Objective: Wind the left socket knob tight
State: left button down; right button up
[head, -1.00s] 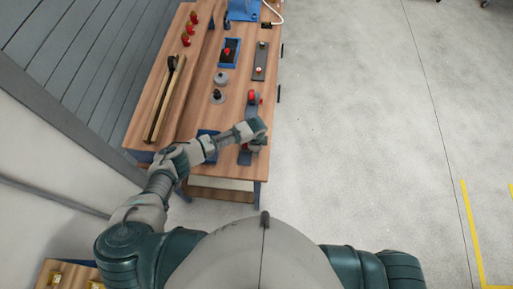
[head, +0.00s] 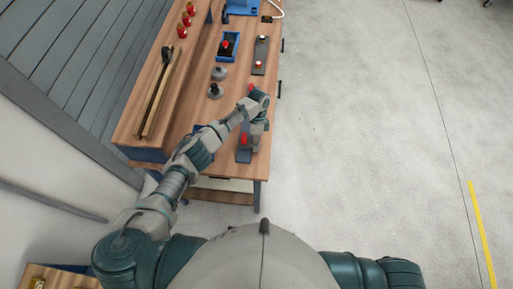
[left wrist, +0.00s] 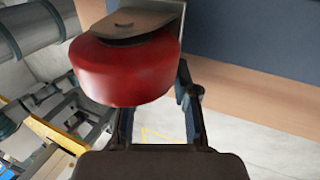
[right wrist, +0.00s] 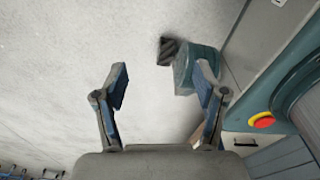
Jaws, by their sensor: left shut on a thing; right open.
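Two red knobs sit on a dark grey strip (head: 243,156) at the table's near right edge. The near red knob (head: 245,139) is beside my left forearm. The far red knob (head: 251,87) is partly hidden by my left gripper (head: 257,95). In the left wrist view, a red knob (left wrist: 125,72) with a grey plate over its top fills the space at the fingers, and my left gripper is shut on it. The fingertips are partly hidden by the knob. My right gripper (right wrist: 162,75) is open and empty over the floor, outside the head view.
The wooden table (head: 185,100) also holds a blue tray (head: 229,45) with a red-topped part, grey round bases (head: 215,91), another dark strip (head: 260,55), a long wooden piece (head: 158,95) and several red parts at the far left.

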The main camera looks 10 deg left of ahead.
pick_arm(q)
jog(key=shift+w+f+g+b, duration=0.2)
jog(key=shift+g+b, duration=0.3)
jog(key=shift+b, duration=0.7)
jog(key=shift+r+g+b, duration=0.2)
jog(key=shift+g+b, duration=0.1)
jog(key=shift+b, duration=0.65)
jog(key=shift+w+r, duration=0.1)
jog(key=shift+r, duration=0.05)
pick_arm(e)
jog(key=w+a+f, duration=0.1)
jog(key=w, duration=0.6)
jog(key=shift+a+f, duration=0.25)
jog(key=shift+a, duration=0.05)
pick_arm(q)
jog(key=c, duration=1.1)
grip_release()
jog(key=shift+o, duration=1.2)
pick_arm(e)
jog(key=shift+w, duration=0.1)
pick_arm(q)
notch_tip(320, 180, up, 10)
jog(key=shift+f, duration=0.25)
